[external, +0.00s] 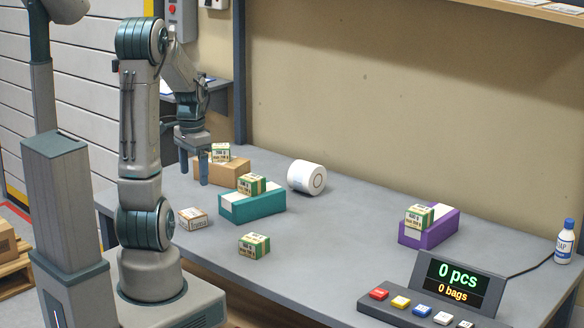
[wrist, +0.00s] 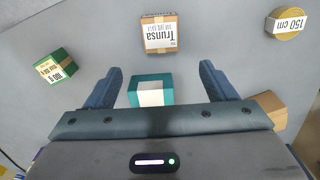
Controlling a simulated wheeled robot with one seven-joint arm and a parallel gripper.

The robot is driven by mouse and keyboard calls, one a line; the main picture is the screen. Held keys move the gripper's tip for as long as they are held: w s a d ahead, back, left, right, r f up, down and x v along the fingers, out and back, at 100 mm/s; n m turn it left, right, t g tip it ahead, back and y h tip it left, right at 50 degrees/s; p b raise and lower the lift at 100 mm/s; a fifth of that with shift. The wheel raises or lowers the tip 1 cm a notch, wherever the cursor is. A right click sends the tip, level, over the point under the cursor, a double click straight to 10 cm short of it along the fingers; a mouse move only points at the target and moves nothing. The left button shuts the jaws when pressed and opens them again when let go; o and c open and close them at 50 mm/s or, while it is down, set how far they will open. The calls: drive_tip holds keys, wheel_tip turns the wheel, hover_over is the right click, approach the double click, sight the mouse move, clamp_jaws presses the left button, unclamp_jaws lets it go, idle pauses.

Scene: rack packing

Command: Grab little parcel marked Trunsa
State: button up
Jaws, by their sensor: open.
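The little parcel marked Trunsa (wrist: 159,35) is a brown cardboard box with a white label, lying at the top middle of the wrist view. A small brown parcel with a pale label (external: 193,219) on the table in the external view looks like the same one, but its lettering is too small to read. My gripper (external: 194,172) points down above the table, open and empty, behind and above that parcel. In the wrist view my fingers (wrist: 160,72) are spread wide, with the Trunsa parcel beyond their tips, not between them.
A teal box (external: 250,207) carries a green-and-white parcel (external: 251,184). A cardboard box (external: 232,171) stands close beside my fingers. Another green-and-white parcel (external: 254,245) lies in front. A white roll (external: 305,177), purple box (external: 428,232) and counter display (external: 455,285) stand to the right. The table's middle is clear.

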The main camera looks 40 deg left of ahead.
hover_over(194, 212)
drive_tip(key=f, duration=0.7)
drive_tip(key=shift+w+d, duration=0.15)
drive_tip(key=shift+d, duration=0.1)
drive_tip(key=shift+s+a+f+b, duration=0.1)
drive_tip(key=shift+f+b, duration=0.1)
drive_tip(key=shift+f, duration=1.15)
drive_tip(key=shift+s+a+f+b, duration=0.1)
drive_tip(key=shift+f+b, duration=0.05)
drive_tip(key=shift+f, duration=1.2)
drive_tip(key=c, duration=1.1)
